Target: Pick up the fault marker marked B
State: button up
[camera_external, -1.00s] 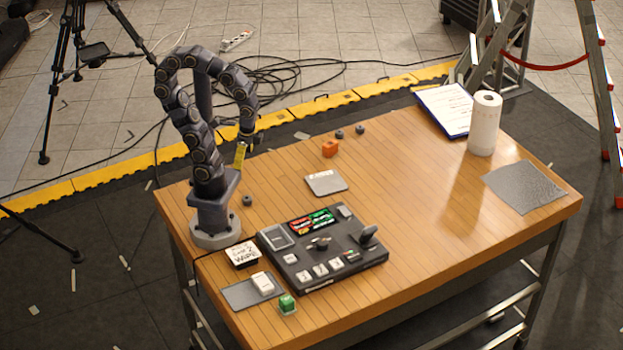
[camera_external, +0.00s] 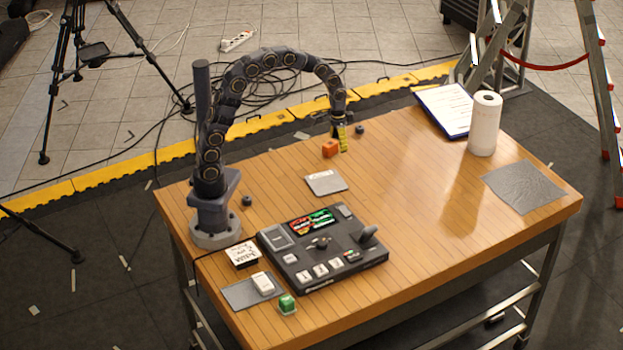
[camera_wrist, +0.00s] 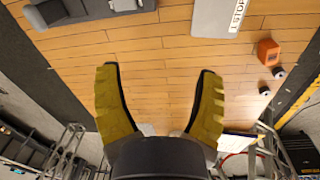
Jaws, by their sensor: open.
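No letter B is readable in either view, so I cannot tell which thing is the marker marked B. Small dark pieces are possible markers: one (camera_external: 360,129) stands at the far edge, another (camera_external: 247,201) near my base. In the wrist view, two small dark pieces with pale faces, one nearer (camera_wrist: 278,72) and one lower (camera_wrist: 265,91), lie right of my fingers near an orange block (camera_wrist: 268,50). My gripper (camera_external: 341,142) is above the far part of the table, beside the orange block (camera_external: 330,148). Its yellow fingers (camera_wrist: 158,72) are apart and empty.
A grey labelled plate (camera_external: 326,182) lies mid-table. A black console (camera_external: 345,268) with switches and a lever stands in front. A paper roll (camera_external: 485,124), clipboard (camera_external: 446,109) and grey sheet (camera_external: 524,187) are at the right. The table's right-middle (camera_external: 430,200) is clear.

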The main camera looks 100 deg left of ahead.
jog(key=s+a+f+n, duration=0.15)
jog(key=a+f, duration=0.25)
jog(key=a, duration=0.4)
jog(key=s+a+f+n, duration=0.1)
jog(key=a+f+n, duration=0.1)
jog(key=a+f, duration=0.45)
jog(key=n+y, duration=0.2)
send_over(330, 144)
jog(key=f, duration=0.2)
jog(key=d+f, duration=0.1)
jog(key=f, duration=0.1)
jog(key=shift+f, duration=0.4)
jog(key=shift+s+a+f, duration=0.1)
jog(key=shift+a+f, duration=0.15)
jog(key=shift+f, duration=0.35)
jog(key=shift+s+a+f, duration=0.1)
jog(key=shift+a+f, duration=0.1)
jog(key=shift+f, duration=0.4)
jog(key=shift+w+a+f, duration=0.1)
jog(key=shift+a+f, duration=0.05)
jog(key=shift+f, duration=0.75)
jog(key=shift+w+a+f, duration=0.1)
jog(key=shift+f, duration=0.85)
jog(key=shift+w+a+f, duration=0.1)
jog(key=shift+a+f, duration=0.05)
jog(key=shift+f, duration=0.75)
grip_shut()
